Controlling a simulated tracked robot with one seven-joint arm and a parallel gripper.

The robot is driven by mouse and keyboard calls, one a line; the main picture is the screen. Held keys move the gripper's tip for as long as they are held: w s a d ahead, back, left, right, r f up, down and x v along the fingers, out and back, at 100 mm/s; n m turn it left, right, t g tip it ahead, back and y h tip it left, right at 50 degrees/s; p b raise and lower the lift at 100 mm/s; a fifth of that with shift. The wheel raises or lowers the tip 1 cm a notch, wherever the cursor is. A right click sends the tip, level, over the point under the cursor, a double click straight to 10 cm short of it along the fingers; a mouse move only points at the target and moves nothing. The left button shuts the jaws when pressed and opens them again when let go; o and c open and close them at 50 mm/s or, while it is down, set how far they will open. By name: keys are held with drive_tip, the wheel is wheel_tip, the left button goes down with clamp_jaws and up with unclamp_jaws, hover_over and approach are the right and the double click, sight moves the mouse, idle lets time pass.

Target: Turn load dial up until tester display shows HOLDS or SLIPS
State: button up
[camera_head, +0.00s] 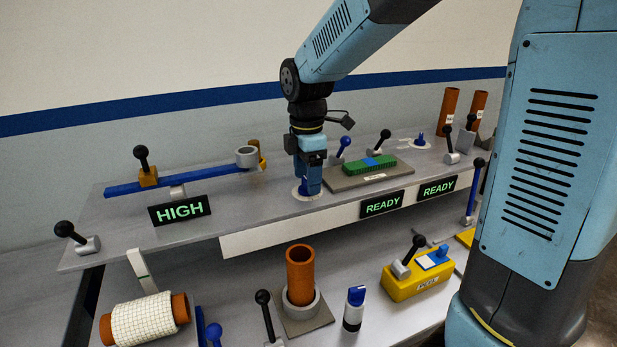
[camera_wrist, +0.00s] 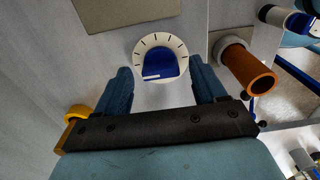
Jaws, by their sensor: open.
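A dial (camera_wrist: 142,49) with a white face, dark tick marks and a blue knob (camera_wrist: 162,64) shows in the wrist view. A white mark is on the lower left of the knob. In the head view the dial's white face (camera_head: 298,193) shows at the bench's front edge, mostly hidden by my gripper (camera_head: 308,190). My gripper is open, pointing down over the dial. In the wrist view its fingers (camera_wrist: 162,70) stand on either side of the knob, with gaps visible. Two displays, left (camera_head: 382,203) and right (camera_head: 437,188), read READY. A third display (camera_head: 180,210) reads HIGH.
Right of the dial is a grey plate (camera_head: 345,183) with a green and blue block (camera_head: 368,166). A blue bar (camera_head: 205,178) with a black-knobbed lever lies left. On the lower shelf are a brown tube (camera_head: 300,272), a wrapped roll (camera_head: 143,320) and a yellow box (camera_head: 418,282).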

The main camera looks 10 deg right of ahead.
drive_tip(key=shift+f, duration=0.4)
drive_tip(key=c, duration=1.1)
